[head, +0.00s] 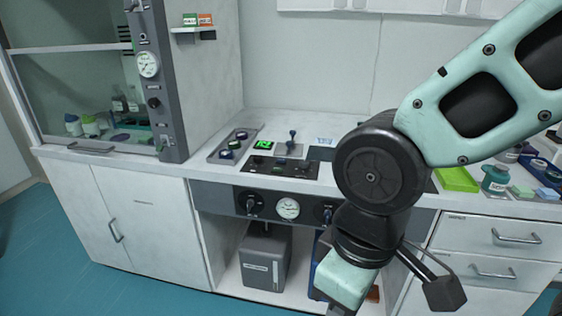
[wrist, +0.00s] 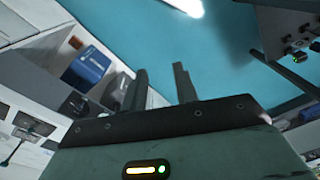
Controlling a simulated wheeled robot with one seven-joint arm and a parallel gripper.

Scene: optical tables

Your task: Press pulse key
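I cannot tell for certain which control is the pulse key. On the bench, a black control panel (head: 283,168) with small switches lies near the front edge. Behind it are a lit green display (head: 264,144) and a dark upright lever (head: 291,138) on a pale plate. A similar dark lever shows in the wrist view (wrist: 12,152) at the lower left. My gripper (wrist: 160,71) is open and empty, its two fingers apart, pointing over the blue floor.
A tray with round parts (head: 232,147) stands left of the panel. A fume hood (head: 80,85) is at the far left. A front strip with a gauge (head: 288,208) and knobs lies below the bench top. A green tray (head: 457,180) and a jar (head: 496,178) are at right.

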